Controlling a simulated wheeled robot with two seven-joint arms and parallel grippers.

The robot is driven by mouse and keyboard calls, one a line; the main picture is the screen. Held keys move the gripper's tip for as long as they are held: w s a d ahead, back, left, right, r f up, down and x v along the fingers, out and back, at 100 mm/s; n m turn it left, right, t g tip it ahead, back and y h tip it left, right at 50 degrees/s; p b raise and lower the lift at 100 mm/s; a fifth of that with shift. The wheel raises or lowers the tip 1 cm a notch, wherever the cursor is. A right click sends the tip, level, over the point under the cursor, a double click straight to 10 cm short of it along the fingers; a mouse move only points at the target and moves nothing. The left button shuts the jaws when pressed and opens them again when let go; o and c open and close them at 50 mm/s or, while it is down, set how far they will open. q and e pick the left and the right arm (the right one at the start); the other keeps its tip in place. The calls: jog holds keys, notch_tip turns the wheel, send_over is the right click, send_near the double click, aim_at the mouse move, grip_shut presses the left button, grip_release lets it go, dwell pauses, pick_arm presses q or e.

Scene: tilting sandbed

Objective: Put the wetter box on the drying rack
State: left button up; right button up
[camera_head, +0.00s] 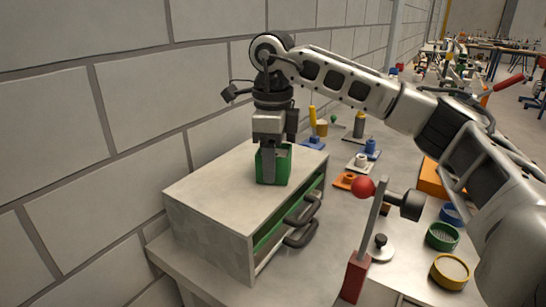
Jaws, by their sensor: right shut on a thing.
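A small green box (284,172) is at the top of the pale cabinet (205,190). My right gripper (268,168) points down and is shut on this box, and its fingers hide part of it. I cannot tell whether the box rests on the cabinet top or hangs just above it. The picture does not show how wet the box is. I cannot make out which thing is the drying rack. My left gripper is not in view.
The cabinet has green-edged drawers with dark handles (300,232). Round yellow (450,285), green (442,247) and blue (452,213) containers lie right. Colored fittings stand behind; a block wall (80,200) is left.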

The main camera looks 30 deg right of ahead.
jog(key=shift+f, duration=0.1)
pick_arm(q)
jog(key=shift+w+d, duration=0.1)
pick_arm(e)
jog(key=o, duration=1.2)
jog(key=shift+c, duration=0.2)
pick_arm(q)
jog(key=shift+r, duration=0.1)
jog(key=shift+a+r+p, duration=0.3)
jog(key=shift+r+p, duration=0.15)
jog(key=shift+p, duration=0.7)
pick_arm(e)
notch_tip(320, 180, up, 12)
